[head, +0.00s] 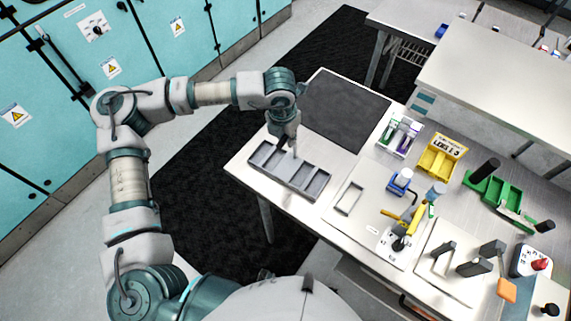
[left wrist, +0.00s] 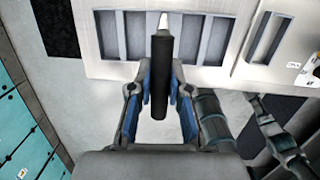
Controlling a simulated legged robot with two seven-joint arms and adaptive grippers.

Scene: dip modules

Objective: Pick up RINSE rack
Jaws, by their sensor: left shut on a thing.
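My left gripper (head: 291,137) is over the grey tray (head: 262,155) with several long compartments at the table's left end. In the left wrist view the gripper (left wrist: 160,92) is shut on a black handle (left wrist: 160,70) with a pale tip; its far end overlaps the tray (left wrist: 100,22). I cannot tell whether the held thing touches the tray. A green rack (head: 497,192) with black handles stands at the right of the table. A yellow rack (head: 437,158) with a label stands left of it. I cannot read the word RINSE on any rack. My right gripper is not in view.
A dark mat (head: 345,108) lies behind the tray. A small white box with green and purple items (head: 399,134) stands right of the mat. Blue-capped and yellow tools (head: 411,214) and dark blocks crowd the front right. A raised shelf (head: 500,80) stands behind.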

